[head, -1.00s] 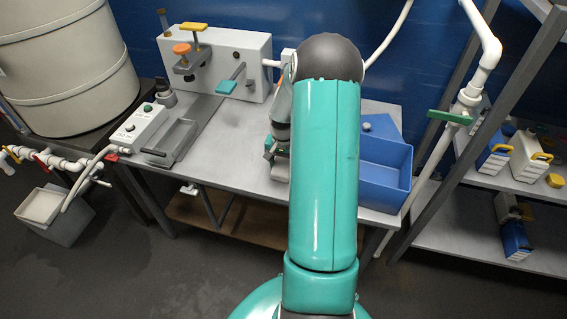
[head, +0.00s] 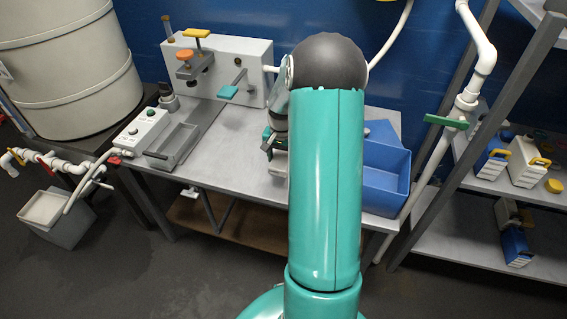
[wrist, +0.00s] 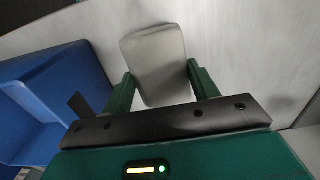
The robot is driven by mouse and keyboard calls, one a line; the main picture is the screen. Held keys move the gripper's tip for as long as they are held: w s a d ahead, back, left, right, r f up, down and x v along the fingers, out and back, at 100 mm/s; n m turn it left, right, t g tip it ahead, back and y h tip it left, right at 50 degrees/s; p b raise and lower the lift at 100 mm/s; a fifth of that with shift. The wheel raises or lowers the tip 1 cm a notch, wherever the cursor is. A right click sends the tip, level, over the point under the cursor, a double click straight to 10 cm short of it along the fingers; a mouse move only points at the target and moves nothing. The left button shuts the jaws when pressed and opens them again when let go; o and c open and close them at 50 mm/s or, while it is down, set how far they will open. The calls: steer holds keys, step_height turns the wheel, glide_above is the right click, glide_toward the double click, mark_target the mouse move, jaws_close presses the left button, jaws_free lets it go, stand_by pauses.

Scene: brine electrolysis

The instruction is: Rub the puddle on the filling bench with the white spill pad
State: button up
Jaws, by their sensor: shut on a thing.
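The filling bench (head: 235,150) is a grey-topped table against the blue wall. My gripper (wrist: 161,84) is shut on the white spill pad (wrist: 157,50), a pale rounded block between its green fingers in the wrist view. The pad is over the pale bench top (wrist: 235,40); I cannot tell whether it touches it. In the head view my gripper (head: 268,144) is partly hidden behind my arm, above the bench's middle. I cannot make out the puddle in either view.
A blue bin (head: 385,178) stands at the bench's right end and shows left in the wrist view (wrist: 40,100). A white filling unit (head: 218,68), a grey tray (head: 176,143) and a white switch box (head: 140,130) occupy the left and back.

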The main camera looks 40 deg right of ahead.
steer(key=shift+r, duration=1.05)
steer(key=shift+a, duration=0.1)
